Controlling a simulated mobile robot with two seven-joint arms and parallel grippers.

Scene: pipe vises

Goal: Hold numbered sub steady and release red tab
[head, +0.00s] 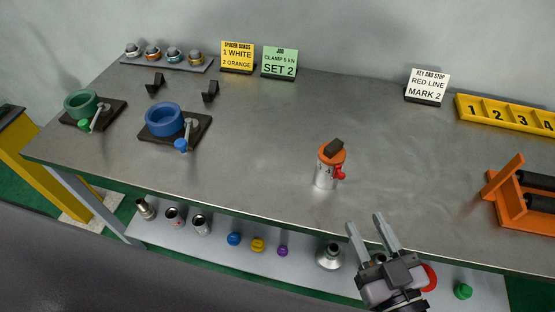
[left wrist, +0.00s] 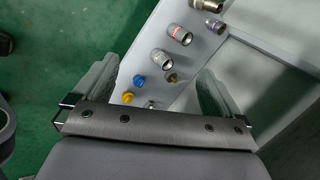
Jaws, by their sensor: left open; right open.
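The sub is a silver cylinder (head: 325,178) standing upright on the bench, with an orange collar (head: 325,156) and a black block on top. A red tab (head: 340,173) sticks out on its right side. No number can be read on it. My right gripper (head: 365,224) is open and empty near the bench's front edge, below and right of the sub, apart from it. My left gripper is outside the head view. In the left wrist view it (left wrist: 154,80) is open and empty, with the lower shelf's silver fittings (left wrist: 179,35) seen beyond its fingers.
Green (head: 82,103) and blue (head: 164,119) vises stand at the left. A yellow numbered rack (head: 506,116) and an orange roller stand (head: 513,209) are at the right. Signs line the back. The bench around the sub is clear. The lower shelf (head: 165,236) holds fittings and colored caps.

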